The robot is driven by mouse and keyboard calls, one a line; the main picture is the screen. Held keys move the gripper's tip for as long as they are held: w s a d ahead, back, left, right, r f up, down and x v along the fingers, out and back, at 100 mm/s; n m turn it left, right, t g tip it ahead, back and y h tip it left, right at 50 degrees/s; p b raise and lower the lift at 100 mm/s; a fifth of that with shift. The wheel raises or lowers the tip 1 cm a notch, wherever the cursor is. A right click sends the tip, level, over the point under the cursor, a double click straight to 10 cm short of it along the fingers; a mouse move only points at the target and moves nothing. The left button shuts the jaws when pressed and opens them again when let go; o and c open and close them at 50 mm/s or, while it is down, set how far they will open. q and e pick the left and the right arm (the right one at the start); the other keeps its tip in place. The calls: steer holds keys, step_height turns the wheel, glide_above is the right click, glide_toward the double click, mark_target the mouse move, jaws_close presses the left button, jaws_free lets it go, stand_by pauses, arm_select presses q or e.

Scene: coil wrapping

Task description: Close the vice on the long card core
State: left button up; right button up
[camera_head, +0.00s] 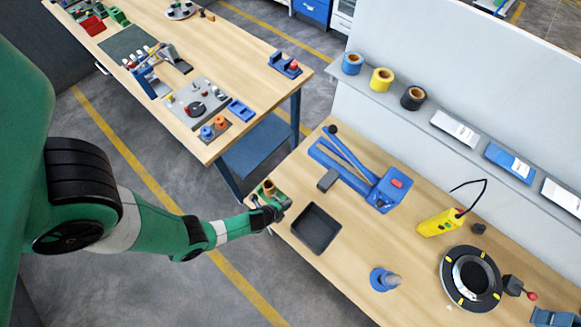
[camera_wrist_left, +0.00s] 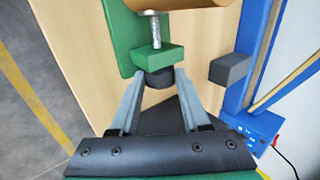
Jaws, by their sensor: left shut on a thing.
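The green vice (camera_wrist_left: 122,40) is fixed at the near left corner of the right-hand bench; it also shows in the head view (camera_head: 281,197). The brown card core (camera_wrist_left: 180,3) lies at the top of the left wrist view, mostly cut off, with the vice's metal screw (camera_wrist_left: 155,30) ending close to it. In the head view the core (camera_head: 268,187) looks small and brown. My left gripper (camera_wrist_left: 160,77) is shut on the vice's dark knob (camera_wrist_left: 160,80), below a green block on the screw. Whether the screw end touches the core cannot be told.
A black tray (camera_head: 316,229) stands just right of the vice. A blue lever tool (camera_head: 384,190) with a dark block lies behind it. A blue stand, a black ring and a yellow device (camera_head: 438,222) are further right. Another workbench (camera_head: 233,60) stands behind, across a gap.

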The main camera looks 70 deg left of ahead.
arm_select(q)
steer(key=p, duration=0.1)
steer(key=r+g+p, duration=0.1)
steer(key=p, duration=0.1)
steer(key=shift+w+a+h, duration=0.2)
steer(key=shift+w+h, duration=0.15)
steer(key=shift+h, duration=0.05)
steer(key=shift+w+f+g+h+p, duration=0.1)
steer(key=shift+g+h+p, duration=0.2)
steer(key=shift+g+p, duration=0.25)
steer(key=shift+f+g+h, duration=0.1)
steer(key=shift+g+h, duration=0.2)
steer(key=shift+g, duration=0.15)
steer(key=shift+a, duration=0.1)
